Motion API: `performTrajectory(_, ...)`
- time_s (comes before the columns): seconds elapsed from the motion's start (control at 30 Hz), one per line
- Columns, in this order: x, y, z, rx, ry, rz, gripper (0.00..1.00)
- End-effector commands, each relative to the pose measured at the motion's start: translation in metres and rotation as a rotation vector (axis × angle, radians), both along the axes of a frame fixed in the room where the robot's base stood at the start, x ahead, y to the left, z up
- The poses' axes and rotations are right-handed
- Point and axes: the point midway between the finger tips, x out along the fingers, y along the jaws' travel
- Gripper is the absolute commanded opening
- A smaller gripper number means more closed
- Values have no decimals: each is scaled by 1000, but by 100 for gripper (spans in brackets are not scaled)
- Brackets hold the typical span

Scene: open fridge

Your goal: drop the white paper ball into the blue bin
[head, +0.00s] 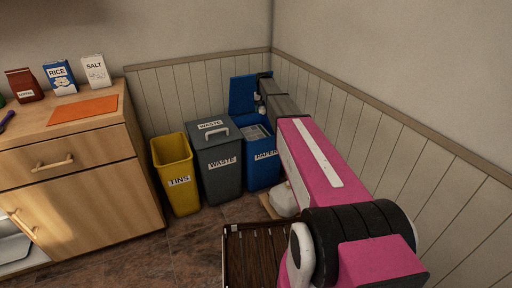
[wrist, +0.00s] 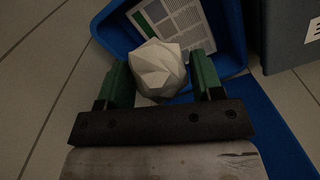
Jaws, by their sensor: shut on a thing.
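The white paper ball (wrist: 158,68) is a faceted lump held between the two green fingers of my gripper (wrist: 161,80) in the wrist view. It shows small and partly hidden in the head view (head: 262,111). The blue bin (head: 264,172) is labelled for paper and stands in the corner with its blue lid (head: 242,95) raised. In the wrist view the ball appears over the open mouth of the blue bin (wrist: 232,35). My gripper is shut on the ball above the bin.
A grey waste bin (head: 219,168) with a closed lid stands left of the blue bin, then a yellow tins bin (head: 176,175). A wooden cabinet (head: 80,150) is further left. A printed sheet (wrist: 188,22) lies inside the blue bin. Panelled walls close in the corner.

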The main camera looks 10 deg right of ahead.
Motion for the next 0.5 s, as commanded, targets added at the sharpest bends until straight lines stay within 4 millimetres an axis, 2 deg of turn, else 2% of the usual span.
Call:
performTrajectory(0.03,31,0,-19,0,4,-4,39)
performTrajectory(0.2,81,0,-65,0,2,-16,39)
performTrajectory(0.33,103,0,-88,0,2,-23,39)
performTrajectory(0.5,113,0,-100,0,1,-26,39)
